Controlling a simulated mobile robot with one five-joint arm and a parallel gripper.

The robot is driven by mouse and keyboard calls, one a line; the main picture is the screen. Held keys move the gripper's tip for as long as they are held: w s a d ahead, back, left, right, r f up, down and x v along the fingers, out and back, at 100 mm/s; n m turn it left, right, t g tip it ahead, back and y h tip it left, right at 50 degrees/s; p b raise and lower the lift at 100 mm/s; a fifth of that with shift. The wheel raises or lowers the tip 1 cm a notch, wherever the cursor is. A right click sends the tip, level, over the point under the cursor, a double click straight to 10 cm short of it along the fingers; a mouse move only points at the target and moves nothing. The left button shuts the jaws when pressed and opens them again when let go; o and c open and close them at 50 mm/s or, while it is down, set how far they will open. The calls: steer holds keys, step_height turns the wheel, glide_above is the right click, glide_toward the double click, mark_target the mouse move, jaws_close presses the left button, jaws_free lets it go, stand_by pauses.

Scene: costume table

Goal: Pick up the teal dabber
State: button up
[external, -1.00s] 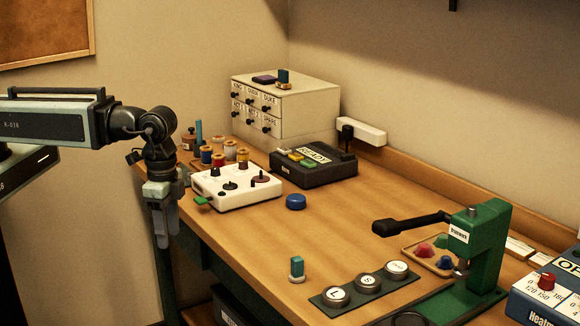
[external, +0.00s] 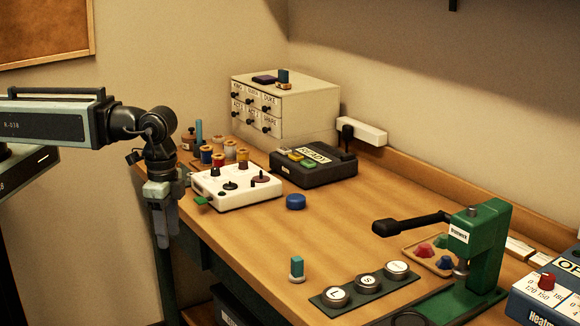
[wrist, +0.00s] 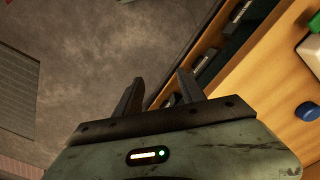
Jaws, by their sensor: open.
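The teal dabber (external: 297,267) stands upright on the wooden table near its front edge, a small teal block on a pale base. It is apart from everything around it. My gripper (external: 166,240) hangs at the left, pointing down beside the table's front edge, well away from the dabber. In the wrist view my gripper (wrist: 157,92) is open with nothing between its fingers. The dabber is not seen in the wrist view.
A dark plate with round buttons (external: 367,283) lies right of the dabber, and a green press (external: 480,250) stands beyond. A white control box (external: 236,187) and a blue round lid (external: 296,201) are on the table. Bare wood lies left of the dabber.

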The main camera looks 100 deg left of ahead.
steer(key=w+f+m+t+h+b, duration=0.1)
steer(key=w+f+m+h+b, duration=0.1)
steer(key=w+b, duration=0.2)
steer(key=w+f+m+t+h+b, duration=0.1)
steer(key=w+f+m+h+b, duration=0.1)
steer(key=w+b, duration=0.3)
steer(key=w+f+m+t+h+b, duration=0.2)
steer(key=w+f+m+h+b, duration=0.1)
steer(key=w, duration=0.5)
steer(key=shift+a+f+b, duration=0.35)
steer(key=shift+b, duration=0.55)
steer(key=m+t+h+b, duration=0.3)
steer(key=t+b, duration=0.1)
steer(key=b, duration=0.1)
glide_toward(300, 269)
steer(key=shift+w+d+f, duration=0.8)
steer(key=shift+w+f, duration=0.15)
steer(key=shift+f, duration=0.15)
steer(key=shift+w+d+r+t+h, duration=0.2)
steer(key=shift+d+t+h, duration=0.1)
steer(key=shift+d, duration=0.3)
steer(key=b+x, duration=0.3)
steer(key=x, duration=0.4)
steer(key=shift+w+d+f, duration=0.1)
steer(key=shift+d+f, duration=0.15)
steer(key=shift+d, duration=0.05)
jaws_close()
